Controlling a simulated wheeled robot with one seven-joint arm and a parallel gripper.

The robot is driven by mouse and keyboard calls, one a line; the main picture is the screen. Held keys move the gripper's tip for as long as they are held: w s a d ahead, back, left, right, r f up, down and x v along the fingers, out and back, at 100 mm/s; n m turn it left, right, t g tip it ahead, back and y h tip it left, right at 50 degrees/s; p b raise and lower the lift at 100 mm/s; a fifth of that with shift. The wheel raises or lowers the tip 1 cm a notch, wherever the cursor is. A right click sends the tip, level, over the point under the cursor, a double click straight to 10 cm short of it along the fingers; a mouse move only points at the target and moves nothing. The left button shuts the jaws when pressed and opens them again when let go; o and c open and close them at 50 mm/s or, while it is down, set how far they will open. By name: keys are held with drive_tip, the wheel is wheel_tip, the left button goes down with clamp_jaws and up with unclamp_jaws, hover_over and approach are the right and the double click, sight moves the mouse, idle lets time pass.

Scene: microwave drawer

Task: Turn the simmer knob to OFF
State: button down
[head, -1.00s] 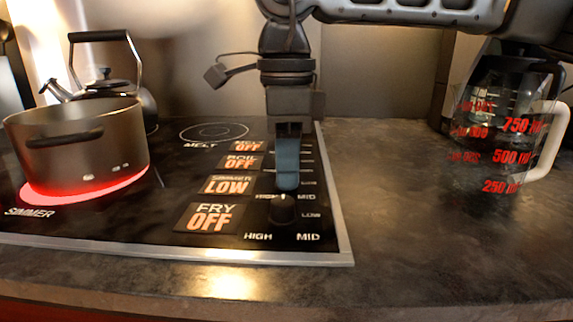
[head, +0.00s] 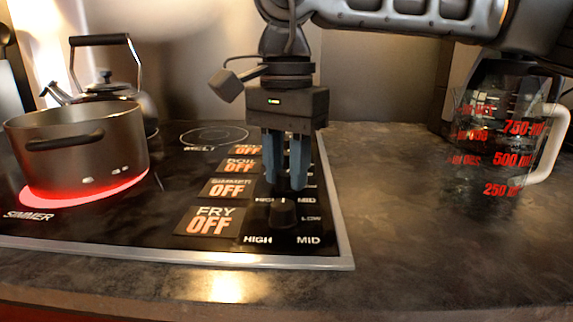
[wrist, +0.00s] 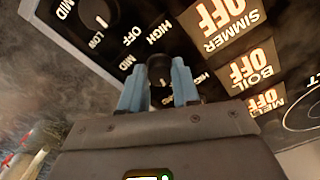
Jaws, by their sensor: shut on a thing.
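The simmer display (head: 228,188) in the head view reads OFF, and it also reads OFF in the wrist view (wrist: 223,22). The simmer knob (wrist: 160,70) is black and sits between the two blue fingers in the wrist view. In the head view the fingers mostly hide it. My gripper (head: 286,187) points down over the knob column and is shut on the simmer knob, one finger on each side. The simmer burner (head: 85,198) still glows red under a pot (head: 80,140) at the left.
The fry knob (head: 284,214) stands just in front of my gripper, and the fry display (head: 210,221) reads OFF. The boil and melt displays also read OFF. A kettle (head: 118,95) stands behind the pot. A glass measuring jug (head: 500,150) stands at the right; the counter between is clear.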

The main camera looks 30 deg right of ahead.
sight(287, 173)
drive_tip(key=shift+n, duration=1.5)
drive_tip(key=c, duration=0.8)
unclamp_jaws()
drive_tip(key=shift+r, duration=0.1)
wheel_tip(287, 173, up, 8)
drive_tip(key=shift+f+p, duration=0.2)
drive_tip(key=shift+p, duration=0.55)
